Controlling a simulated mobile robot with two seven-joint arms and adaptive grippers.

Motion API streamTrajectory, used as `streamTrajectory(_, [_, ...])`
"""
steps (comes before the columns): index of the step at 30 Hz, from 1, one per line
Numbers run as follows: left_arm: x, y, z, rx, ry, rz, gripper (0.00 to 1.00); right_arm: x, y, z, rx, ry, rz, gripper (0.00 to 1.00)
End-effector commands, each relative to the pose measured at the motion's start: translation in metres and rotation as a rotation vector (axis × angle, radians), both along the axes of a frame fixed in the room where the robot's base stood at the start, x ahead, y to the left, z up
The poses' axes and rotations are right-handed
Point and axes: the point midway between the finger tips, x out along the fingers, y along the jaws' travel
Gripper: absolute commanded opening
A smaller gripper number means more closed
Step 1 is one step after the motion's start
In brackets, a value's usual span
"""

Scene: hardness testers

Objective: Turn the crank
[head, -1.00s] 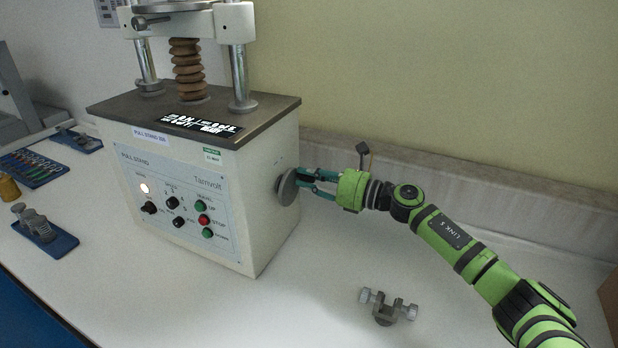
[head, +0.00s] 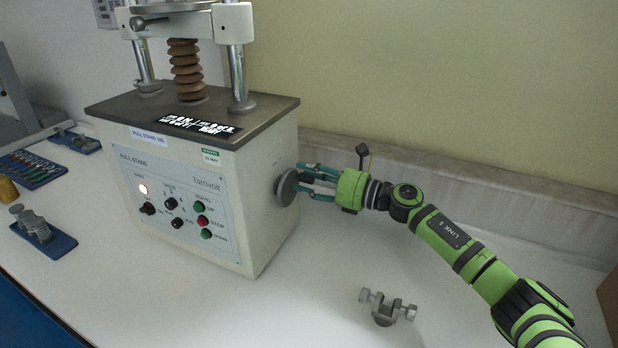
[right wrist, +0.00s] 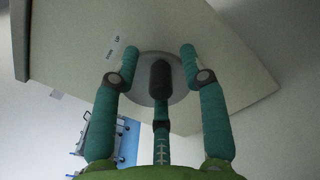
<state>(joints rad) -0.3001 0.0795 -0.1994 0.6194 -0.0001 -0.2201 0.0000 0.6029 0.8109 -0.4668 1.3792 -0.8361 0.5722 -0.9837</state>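The crank (head: 286,188) is a grey disc on the right side of the cream pull stand (head: 262,215). In the right wrist view its dark round-ended handle (right wrist: 160,78) stands out in front of the disc (right wrist: 178,92). My right gripper (head: 303,181) reaches in from the right, close to the disc. In the right wrist view its teal fingers (right wrist: 158,62) are spread on either side of the handle, with visible gaps. It is open and holds nothing. In the head view the fingers hide the handle. My left gripper is not in view.
A grey clamp-like fixture (head: 387,307) lies on the white bench right of the stand. Blue trays with small parts (head: 62,245) lie at the left. The back wall ledge (head: 480,200) runs behind my right arm. The bench between stand and fixture is clear.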

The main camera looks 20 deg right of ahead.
Motion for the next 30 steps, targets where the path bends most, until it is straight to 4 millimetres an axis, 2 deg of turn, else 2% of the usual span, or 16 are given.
streamTrajectory(4, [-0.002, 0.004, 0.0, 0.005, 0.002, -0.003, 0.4, -0.002, -0.002, -0.002, -0.001, 0.003, 0.001, 0.44])
streamTrajectory(8, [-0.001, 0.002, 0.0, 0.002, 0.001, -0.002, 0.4, -0.013, -0.011, -0.003, -0.003, 0.005, 0.0, 0.44])
streamTrajectory(21, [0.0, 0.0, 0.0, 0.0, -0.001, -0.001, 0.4, -0.075, -0.067, -0.003, -0.001, 0.005, 0.0, 0.44])
streamTrajectory(30, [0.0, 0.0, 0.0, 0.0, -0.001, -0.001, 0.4, -0.089, -0.08, -0.001, 0.0, 0.0, 0.0, 0.44])
